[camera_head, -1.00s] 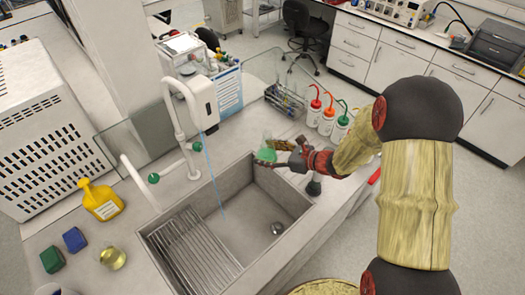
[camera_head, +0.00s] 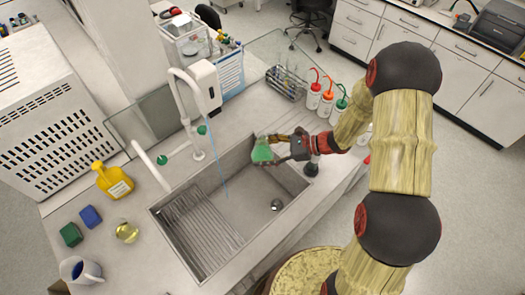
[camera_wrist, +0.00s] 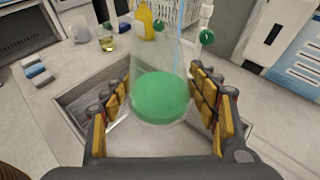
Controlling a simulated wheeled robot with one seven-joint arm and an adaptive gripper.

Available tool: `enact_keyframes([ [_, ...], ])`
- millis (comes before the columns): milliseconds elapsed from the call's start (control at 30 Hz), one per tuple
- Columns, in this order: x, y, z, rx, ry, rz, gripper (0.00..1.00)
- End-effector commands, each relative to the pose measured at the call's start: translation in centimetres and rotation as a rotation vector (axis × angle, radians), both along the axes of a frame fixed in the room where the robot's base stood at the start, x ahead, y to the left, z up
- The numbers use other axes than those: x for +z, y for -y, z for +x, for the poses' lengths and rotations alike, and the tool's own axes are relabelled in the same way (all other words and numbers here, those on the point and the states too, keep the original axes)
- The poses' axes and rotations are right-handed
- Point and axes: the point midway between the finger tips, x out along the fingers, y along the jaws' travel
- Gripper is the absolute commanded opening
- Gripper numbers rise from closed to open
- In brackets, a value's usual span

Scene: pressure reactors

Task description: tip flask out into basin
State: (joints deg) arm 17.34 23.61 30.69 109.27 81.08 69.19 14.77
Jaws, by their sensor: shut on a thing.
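The flask (camera_head: 262,151) is clear glass with green liquid in its lower part. My gripper (camera_head: 283,147) is shut on it and holds it over the far right part of the sink basin (camera_head: 268,230). In the wrist view the flask (camera_wrist: 160,95) stands between the two yellow-padded fingers of my gripper (camera_wrist: 162,100), close to upright, with the green liquid at its bottom. The basin (camera_wrist: 75,98) shows partly behind it there. No liquid is seen leaving the flask.
A tall white tap (camera_head: 187,110) with a thin blue stream stands behind the basin. Wash bottles (camera_head: 327,100) stand at the back right. A yellow bottle (camera_head: 113,181), sponges (camera_head: 90,216), a small yellow-liquid flask (camera_head: 127,232) and a jug (camera_head: 80,270) stand left of the basin.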

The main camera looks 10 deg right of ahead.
Motion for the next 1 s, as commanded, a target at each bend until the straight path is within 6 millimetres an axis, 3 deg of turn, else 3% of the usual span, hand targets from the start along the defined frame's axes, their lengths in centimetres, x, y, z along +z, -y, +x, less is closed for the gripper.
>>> enact_keyframes([
  [1000, -7.7, 0.2, 0.7, -0.002, 0.197, -0.049, 0.32],
])
